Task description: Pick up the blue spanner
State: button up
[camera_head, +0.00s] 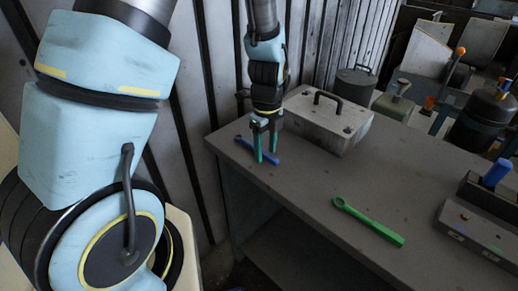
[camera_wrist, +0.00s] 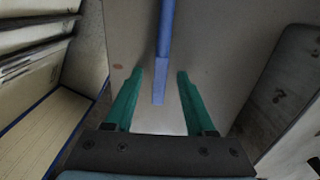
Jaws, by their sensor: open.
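The blue spanner (camera_head: 242,141) lies on the dark table (camera_head: 300,185) near its far left corner, partly behind my gripper (camera_head: 266,157). My gripper points down with its two green fingers apart and empty. In the wrist view the blue spanner (camera_wrist: 165,45) runs from the top edge down between the fingers of my gripper (camera_wrist: 161,73). Neither finger visibly touches it there. The exact height of the fingertips above the table is hard to tell.
A grey metal box (camera_head: 326,122) with a black handle stands just right of my gripper. A green spanner (camera_head: 368,221) lies nearer the front. A dark block (camera_head: 475,233) with a blue-handled part stands at the right. The table's middle is clear. A ribbed wall is behind.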

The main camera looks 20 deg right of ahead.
grip_shut()
dwell(0.4)
dwell(0.4)
